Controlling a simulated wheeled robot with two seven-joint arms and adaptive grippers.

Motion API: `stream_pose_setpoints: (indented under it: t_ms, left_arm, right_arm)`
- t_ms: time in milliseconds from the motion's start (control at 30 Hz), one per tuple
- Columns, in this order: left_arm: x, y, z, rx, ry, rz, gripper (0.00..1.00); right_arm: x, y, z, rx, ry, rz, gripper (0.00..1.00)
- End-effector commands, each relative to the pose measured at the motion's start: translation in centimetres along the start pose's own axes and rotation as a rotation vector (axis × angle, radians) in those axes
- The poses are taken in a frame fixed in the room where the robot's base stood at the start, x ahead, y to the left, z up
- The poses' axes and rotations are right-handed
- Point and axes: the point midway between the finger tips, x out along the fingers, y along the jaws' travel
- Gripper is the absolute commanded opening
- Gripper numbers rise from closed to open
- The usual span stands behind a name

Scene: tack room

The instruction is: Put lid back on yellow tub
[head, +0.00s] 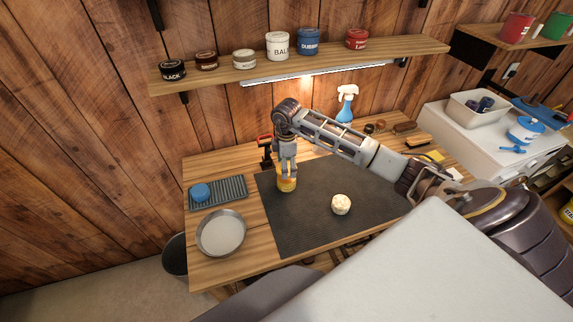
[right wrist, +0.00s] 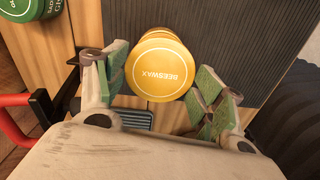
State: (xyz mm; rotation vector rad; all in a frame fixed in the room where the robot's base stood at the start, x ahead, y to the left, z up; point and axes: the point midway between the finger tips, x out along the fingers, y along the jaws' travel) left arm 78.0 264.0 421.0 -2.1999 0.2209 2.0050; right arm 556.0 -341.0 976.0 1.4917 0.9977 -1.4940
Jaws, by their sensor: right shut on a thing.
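The yellow tub (head: 286,187) stands upright on the dark mat, below my right gripper. In the right wrist view, a yellow lid marked BEESWAX (right wrist: 161,72) faces the camera, with the yellow side of the tub (right wrist: 162,34) showing just beyond it. My right gripper (head: 287,174) points straight down at the tub. In the right wrist view its green-padded fingers (right wrist: 160,88) are on both sides of the lid, shut on it. The lid is over the tub, but I cannot tell whether it is fully seated. My left gripper is out of view.
A round cream-coloured item (head: 341,204) lies on the mat (head: 310,225). A metal pan (head: 221,233) and a grey tray (head: 232,193) with a blue item are at the left. A green tin (right wrist: 28,8) is near the tub. A shelf (head: 300,63) with tins hangs above.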

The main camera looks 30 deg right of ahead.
Motion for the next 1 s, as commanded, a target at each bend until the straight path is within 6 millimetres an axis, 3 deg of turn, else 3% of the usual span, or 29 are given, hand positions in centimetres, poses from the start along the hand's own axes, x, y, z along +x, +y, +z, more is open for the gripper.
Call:
stream_pose_setpoints:
  t_ms: [1000]
  left_arm:
    - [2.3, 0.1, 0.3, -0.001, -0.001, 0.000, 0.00]
  right_arm:
    - [3.2, 0.0, 0.0, -0.001, 0.001, 0.000, 0.58]
